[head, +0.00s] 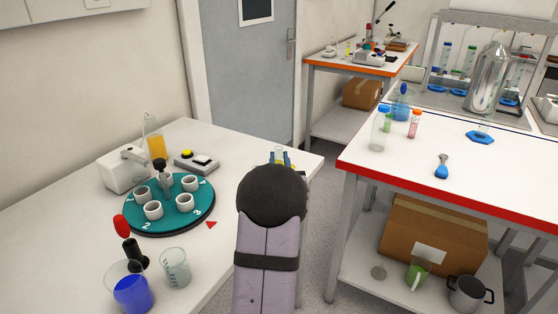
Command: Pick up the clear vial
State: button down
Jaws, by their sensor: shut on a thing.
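My gripper (283,158) shows only in part, just beyond the dark rounded joint of my arm. Its blue fingers are shut on a small pale, see-through thing (278,150), mostly hidden behind my arm. I cannot tell for sure whether this is the clear vial. A clear container (379,132) stands upright on the right table, apart from my gripper. Beside it stand a green-filled vial (387,124) and an orange-red vial (414,123).
The white left table (210,256) holds a teal turntable (166,228) with several white cups, a blue-filled beaker (132,292) and an empty beaker (174,269). The red-edged right table (440,200) carries a blue-handled tool (441,166). A floor gap separates the tables.

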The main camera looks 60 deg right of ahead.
notch_tip(320, 180, up, 25)
jog(key=p, duration=1.5)
jog(key=shift+f+b, duration=7.4)
jog(key=shift+f, duration=4.9)
jog(key=shift+f, duration=0.1)
jog(key=shift+f+b, duration=0.3)
jog(key=shift+b, duration=0.15)
jog(key=c, duration=1.5)
grip_release()
jog(key=shift+r, duration=0.1)
